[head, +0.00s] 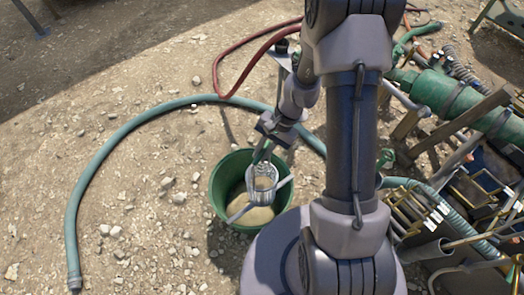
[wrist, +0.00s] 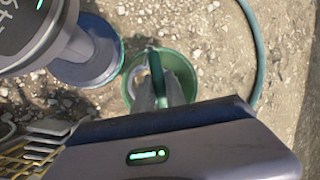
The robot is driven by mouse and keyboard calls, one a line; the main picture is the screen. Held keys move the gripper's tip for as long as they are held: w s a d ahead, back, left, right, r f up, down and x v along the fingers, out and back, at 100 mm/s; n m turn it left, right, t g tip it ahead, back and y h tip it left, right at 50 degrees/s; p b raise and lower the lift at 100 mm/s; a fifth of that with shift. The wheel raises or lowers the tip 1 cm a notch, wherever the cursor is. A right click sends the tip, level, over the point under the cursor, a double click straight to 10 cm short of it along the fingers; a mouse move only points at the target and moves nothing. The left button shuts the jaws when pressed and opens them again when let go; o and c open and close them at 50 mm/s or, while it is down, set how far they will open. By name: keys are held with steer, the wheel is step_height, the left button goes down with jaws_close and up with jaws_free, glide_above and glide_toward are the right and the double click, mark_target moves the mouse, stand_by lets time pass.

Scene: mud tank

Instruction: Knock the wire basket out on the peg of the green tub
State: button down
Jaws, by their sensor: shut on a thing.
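The green tub (head: 214,190) stands on stony ground left of my base, with tan stuff in its bottom. The wire basket (head: 262,182) is a small upright mesh cup over the tub's opening. My gripper (head: 264,157) is above it, shut on its upper part. A pale grey bar (head: 240,214) shows on both sides of the basket; I cannot tell whether it is the peg or whether the basket touches it. In the wrist view the tub (wrist: 188,72) lies beyond my gripper (wrist: 160,84), and the basket is not clearly made out.
A teal hose (head: 92,180) curves around the tub's left and back. A red hose (head: 232,72) lies behind. A green pipe (head: 455,103) and racks of framed screens (head: 415,205) crowd the right. The ground left of the tub is mostly free.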

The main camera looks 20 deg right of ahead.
steer(key=shift+f, duration=0.1)
step_height(320, 180, down, 3)
steer(key=b, duration=0.2)
steer(key=shift+b, duration=0.4)
stand_by(0.8)
step_height(320, 180, up, 10)
steer(key=p, duration=0.7)
steer(key=shift+f, duration=0.4)
step_height(320, 180, down, 6)
steer(key=b, duration=0.6)
